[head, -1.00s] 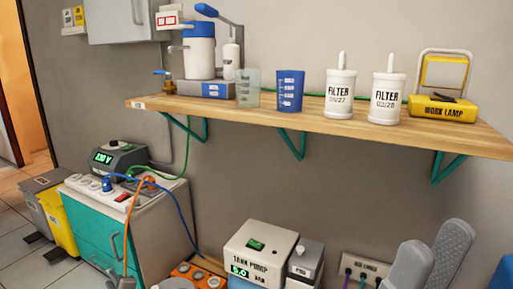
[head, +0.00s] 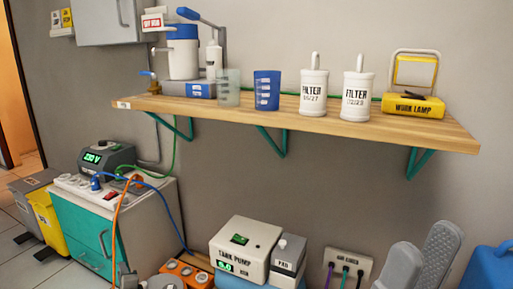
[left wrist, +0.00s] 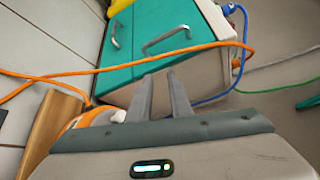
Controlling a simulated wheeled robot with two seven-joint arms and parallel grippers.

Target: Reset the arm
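My left gripper (left wrist: 160,75) shows in the left wrist view with its two slim grey fingers a little apart and nothing between them. Beyond the fingertips is the teal-fronted cabinet (left wrist: 140,75) with metal handles. An orange cable (left wrist: 215,52) crosses the picture there, further off than the fingers as far as I can tell. I cannot make out my left gripper for sure in the head view. My right gripper is in neither view.
A wooden shelf (head: 230,115) holds two filters (head: 313,90), cups and a yellow work lamp (head: 413,105). Below stand a tank pump (head: 240,247) and an air-line plate (head: 347,265). Grey padded shapes (head: 440,255) rise at lower right. Cables hang by the cabinet (head: 80,230).

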